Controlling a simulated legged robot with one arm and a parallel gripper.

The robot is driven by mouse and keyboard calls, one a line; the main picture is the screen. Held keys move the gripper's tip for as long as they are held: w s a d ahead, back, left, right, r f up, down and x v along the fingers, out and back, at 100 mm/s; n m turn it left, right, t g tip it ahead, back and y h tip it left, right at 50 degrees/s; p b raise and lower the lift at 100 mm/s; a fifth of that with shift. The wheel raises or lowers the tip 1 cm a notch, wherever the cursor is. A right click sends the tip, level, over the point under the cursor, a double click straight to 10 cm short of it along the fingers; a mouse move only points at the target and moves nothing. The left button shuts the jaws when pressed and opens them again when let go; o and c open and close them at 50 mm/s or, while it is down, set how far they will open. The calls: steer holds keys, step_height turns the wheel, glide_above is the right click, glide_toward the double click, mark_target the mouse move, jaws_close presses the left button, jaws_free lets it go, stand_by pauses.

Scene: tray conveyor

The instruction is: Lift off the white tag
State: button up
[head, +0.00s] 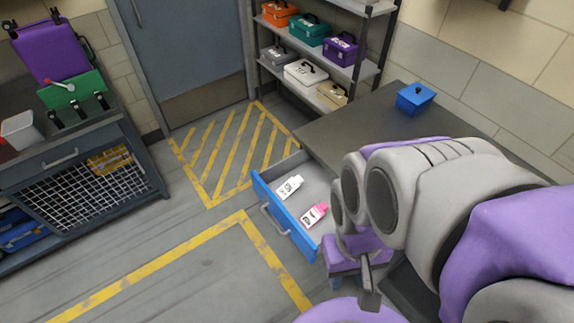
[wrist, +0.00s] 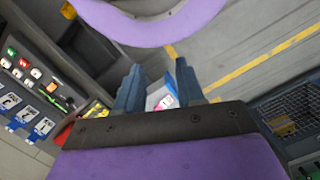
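A white, bottle-shaped item with dark print (head: 289,187) lies in an open drawer with a blue front (head: 284,218); it may be the white tag. A pink-and-white item of similar shape (head: 314,214) lies beside it, nearer the front right. The drawer also shows small in the wrist view, with the pink item (wrist: 166,101) between my fingers in the picture. My gripper (wrist: 160,72) has its two fingers apart with nothing held, and it is away from the drawer. I cannot make out the white item in the wrist view.
A shelf rack (head: 325,55) with several toolboxes stands at the back. A dark cabinet (head: 85,150) stands at the left. The yellow-marked floor (head: 235,155) in front is clear.

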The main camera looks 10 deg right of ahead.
steer(key=shift+o, duration=1.3)
steer(key=shift+w, duration=0.25)
steer(key=shift+o, duration=1.1)
steer(key=w+r+m, duration=0.1)
steer(key=w+m, duration=0.1)
steer(key=w, duration=1)
steer(key=shift+w+r, duration=0.15)
steer(key=shift+w, duration=0.2)
steer(key=m+t+p, duration=0.2)
steer(key=m, duration=0.9)
glide_above(300, 177)
step_height(300, 177, down, 28)
step_height(300, 177, down, 17)
steer(key=b, duration=0.3)
steer(key=shift+w+d+r+b, duration=0.1)
steer(key=shift+r+b, duration=0.1)
steer(key=shift+b, duration=0.15)
